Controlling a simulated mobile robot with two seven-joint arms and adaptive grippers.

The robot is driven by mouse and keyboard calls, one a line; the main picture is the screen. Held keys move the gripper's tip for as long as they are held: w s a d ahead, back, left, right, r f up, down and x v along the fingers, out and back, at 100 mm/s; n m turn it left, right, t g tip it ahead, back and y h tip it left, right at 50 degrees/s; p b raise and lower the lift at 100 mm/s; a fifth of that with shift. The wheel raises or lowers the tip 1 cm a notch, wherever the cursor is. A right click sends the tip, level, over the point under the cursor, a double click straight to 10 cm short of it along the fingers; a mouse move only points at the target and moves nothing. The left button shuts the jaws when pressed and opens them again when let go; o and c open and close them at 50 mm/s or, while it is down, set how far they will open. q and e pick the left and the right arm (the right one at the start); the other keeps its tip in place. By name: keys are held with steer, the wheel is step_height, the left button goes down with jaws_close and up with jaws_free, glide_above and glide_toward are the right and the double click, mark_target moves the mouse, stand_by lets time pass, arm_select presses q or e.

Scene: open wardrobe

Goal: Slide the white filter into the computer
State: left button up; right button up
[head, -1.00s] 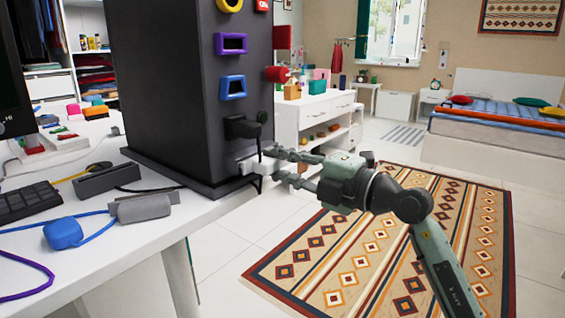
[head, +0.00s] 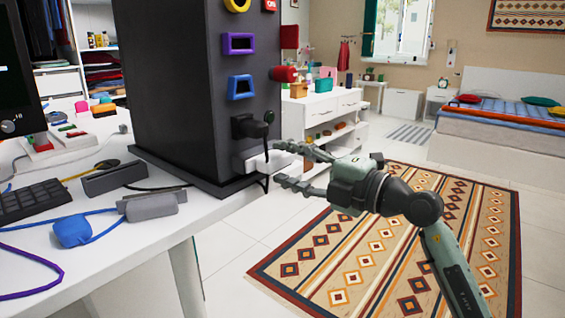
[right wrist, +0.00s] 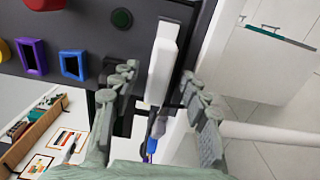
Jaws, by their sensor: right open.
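The white filter (head: 262,164) is a flat white block at the lower part of the black computer tower's (head: 180,90) front. It sticks out of the tower, and how deep it sits is hidden. It also shows in the right wrist view (right wrist: 161,65), upright between my fingers. My right gripper (head: 279,164) is open, with one finger on each side of the filter's outer end. In the right wrist view, my gripper (right wrist: 158,88) shows a gap between the filter and each finger. My left gripper is out of view.
A grey block (head: 152,205), cables and a keyboard (head: 30,200) lie on the white desk.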

steer(key=v, duration=1)
steer(key=shift+s+d, duration=0.25)
